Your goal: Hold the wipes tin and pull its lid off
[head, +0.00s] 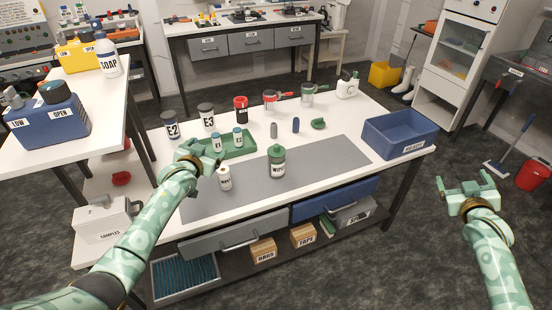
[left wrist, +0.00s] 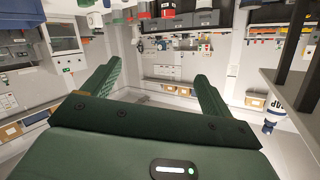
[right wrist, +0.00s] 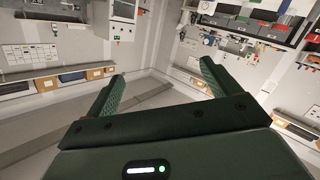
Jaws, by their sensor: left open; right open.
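The wipes tin (head: 277,168), a white labelled tin with a green lid (head: 277,152), stands upright on the grey mat near the middle of the bench. The lid sits on it. My left gripper (head: 203,150) is open and empty, above the bench left of the tin and near the green tray. Its spread fingers show in the left wrist view (left wrist: 155,80) with nothing between them. My right gripper (head: 462,180) is open and empty, off the bench to the right, well apart from the tin. Neither wrist view shows the tin clearly.
A small white labelled container (head: 225,179) stands left of the tin, by my left arm. The green tray (head: 246,150) holds small bottles. Jars (head: 206,118) and cups line the back. A blue bin (head: 400,136) stands at the right end. The mat right of the tin is clear.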

